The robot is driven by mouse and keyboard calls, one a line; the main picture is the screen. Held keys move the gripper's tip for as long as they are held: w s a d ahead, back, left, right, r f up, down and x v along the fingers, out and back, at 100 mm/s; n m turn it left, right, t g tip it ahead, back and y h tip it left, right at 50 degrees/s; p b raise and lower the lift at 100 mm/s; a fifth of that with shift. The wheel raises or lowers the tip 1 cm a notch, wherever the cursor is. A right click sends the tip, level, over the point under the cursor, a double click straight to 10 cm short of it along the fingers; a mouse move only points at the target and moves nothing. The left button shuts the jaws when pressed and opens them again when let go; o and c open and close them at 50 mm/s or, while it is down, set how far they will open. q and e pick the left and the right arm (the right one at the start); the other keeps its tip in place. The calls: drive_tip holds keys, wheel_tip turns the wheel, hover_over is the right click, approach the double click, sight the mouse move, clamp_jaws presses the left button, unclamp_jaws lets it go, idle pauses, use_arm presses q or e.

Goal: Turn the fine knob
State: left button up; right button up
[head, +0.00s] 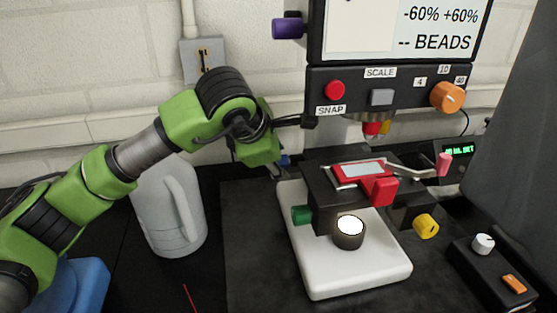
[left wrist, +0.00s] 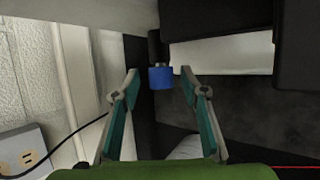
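A small blue knob (head: 284,160) on a dark shaft sticks out from the left side of the microscope. In the left wrist view, the blue knob (left wrist: 161,77) shows between the two fingertips, with a gap on each side. My left gripper (head: 277,168) is open and empty, close to this knob; I cannot tell whether the tips reach its depth. A green knob (head: 301,215) and a yellow knob (head: 426,226) sit lower on the microscope. No label marks which knob is the fine one. My right gripper is not in view.
The microscope's white base (head: 350,285) stands on a dark mat. A red slide holder (head: 362,175) and a lit lamp (head: 349,228) are on it. A control panel (head: 390,88) with an orange knob (head: 447,97) hangs above. A grey jug (head: 172,215) stands left, below my left arm.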

use_arm(q)
drive_tip(key=shift+s, duration=0.1)
drive_tip(key=v, duration=1.2)
idle(2.4)
